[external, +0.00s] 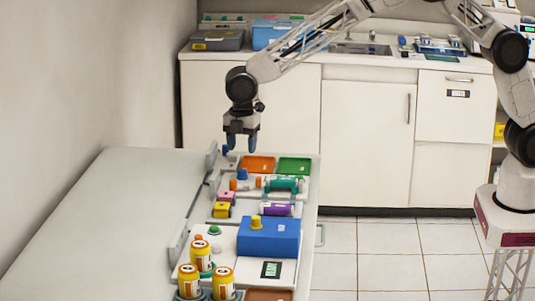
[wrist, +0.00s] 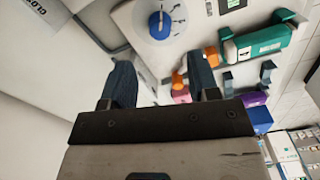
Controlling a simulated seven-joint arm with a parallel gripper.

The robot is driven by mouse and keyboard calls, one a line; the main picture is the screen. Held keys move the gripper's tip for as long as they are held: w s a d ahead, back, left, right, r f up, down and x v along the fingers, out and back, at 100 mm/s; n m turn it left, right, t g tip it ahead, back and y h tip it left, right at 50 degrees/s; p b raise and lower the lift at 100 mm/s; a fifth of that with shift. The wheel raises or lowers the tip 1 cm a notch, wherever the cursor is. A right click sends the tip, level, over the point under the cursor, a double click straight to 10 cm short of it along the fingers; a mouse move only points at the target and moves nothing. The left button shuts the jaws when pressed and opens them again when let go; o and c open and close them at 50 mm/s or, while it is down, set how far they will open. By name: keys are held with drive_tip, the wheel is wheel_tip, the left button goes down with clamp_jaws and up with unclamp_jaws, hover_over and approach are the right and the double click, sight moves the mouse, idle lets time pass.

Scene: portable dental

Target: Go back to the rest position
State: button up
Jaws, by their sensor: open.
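My gripper (external: 240,145) hangs fingers-down over the far end of the table, near a small blue knob. In the wrist view, my gripper (wrist: 163,80) has its two dark blue fingers apart with nothing held between them. The blue knob (wrist: 160,25) sits on a white dial plate just beyond the fingertips; I cannot tell whether a finger touches it. My arm reaches across from its base at the right of the external view.
Below lie an orange tray (external: 257,164), a green tray (external: 294,165), a teal handpiece (external: 284,184), a blue box (external: 268,238) and several yellow cans (external: 201,256). The left tabletop (external: 110,210) is bare. A counter (external: 360,65) with equipment stands behind.

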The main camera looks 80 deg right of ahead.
drive_tip(key=s+d+r+m+t, duration=0.1)
drive_tip(key=s+d+r+m, duration=0.4)
drive_tip(key=s+r, duration=0.8)
drive_tip(key=s+d+r+m, duration=0.3)
drive_tip(key=s+d+r, duration=0.45)
drive_tip(key=s, duration=0.95)
drive_tip(key=s+d+m, duration=0.2)
drive_tip(key=s+m, duration=0.1)
drive_tip(key=s, duration=1.4)
drive_tip(key=s+d+m+t, duration=0.1)
drive_tip(key=s+m, duration=0.3)
drive_tip(key=s, duration=1.3)
drive_tip(key=shift+d+r+t, duration=0.2)
drive_tip(key=shift+d+t, duration=0.1)
drive_tip(key=shift+d, duration=0.35)
